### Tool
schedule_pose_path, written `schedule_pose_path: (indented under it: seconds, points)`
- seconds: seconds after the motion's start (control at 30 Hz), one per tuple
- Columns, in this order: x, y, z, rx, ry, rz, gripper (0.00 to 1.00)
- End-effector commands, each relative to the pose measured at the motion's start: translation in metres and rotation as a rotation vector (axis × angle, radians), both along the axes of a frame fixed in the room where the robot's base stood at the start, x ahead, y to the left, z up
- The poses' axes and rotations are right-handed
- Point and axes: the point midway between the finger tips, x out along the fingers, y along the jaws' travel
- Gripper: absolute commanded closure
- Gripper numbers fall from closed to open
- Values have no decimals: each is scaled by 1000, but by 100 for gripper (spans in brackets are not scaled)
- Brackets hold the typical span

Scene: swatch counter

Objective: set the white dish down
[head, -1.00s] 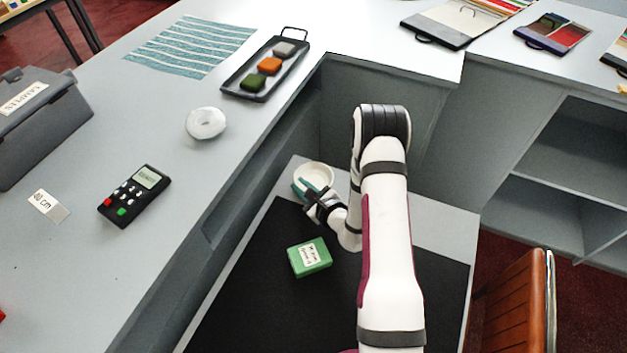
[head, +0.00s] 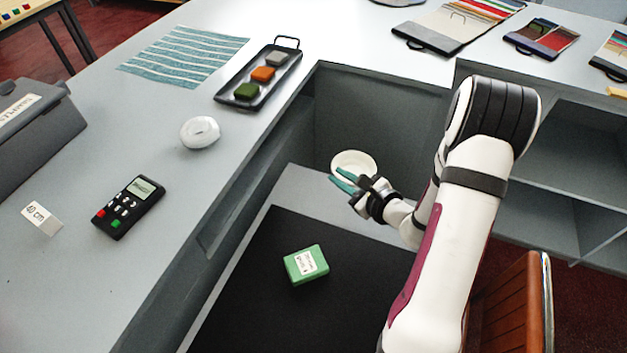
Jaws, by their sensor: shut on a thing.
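The white dish (head: 356,160) is a shallow round bowl in the head view, near the middle, beyond the far end of the black mat. My gripper (head: 341,178), with teal fingers, is shut on the dish's near left rim. The dish looks level and is held up in front of the grey cabinet panel, apparently clear of the lower grey surface. Its exact height is hard to tell. The fingers cover part of its near edge.
A green labelled box (head: 306,265) lies on the black mat (head: 290,315). A brown chair (head: 520,310) stands right.

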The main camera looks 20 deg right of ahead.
Motion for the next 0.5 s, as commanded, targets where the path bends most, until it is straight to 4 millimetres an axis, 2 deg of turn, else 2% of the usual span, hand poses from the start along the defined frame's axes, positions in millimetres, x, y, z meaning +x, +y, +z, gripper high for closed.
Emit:
schedule_pose_path:
  seconds: [0.17, 0.27, 0.37, 0.5]
  points:
    - [-5, -6, 6, -1, 0, 3, 100]
    - [2, 6, 12, -3, -2, 45, 100]
    - [17, 34, 26, -5, -4, 143, 100]
    - [37, 95, 53, -8, -5, 341, 100]
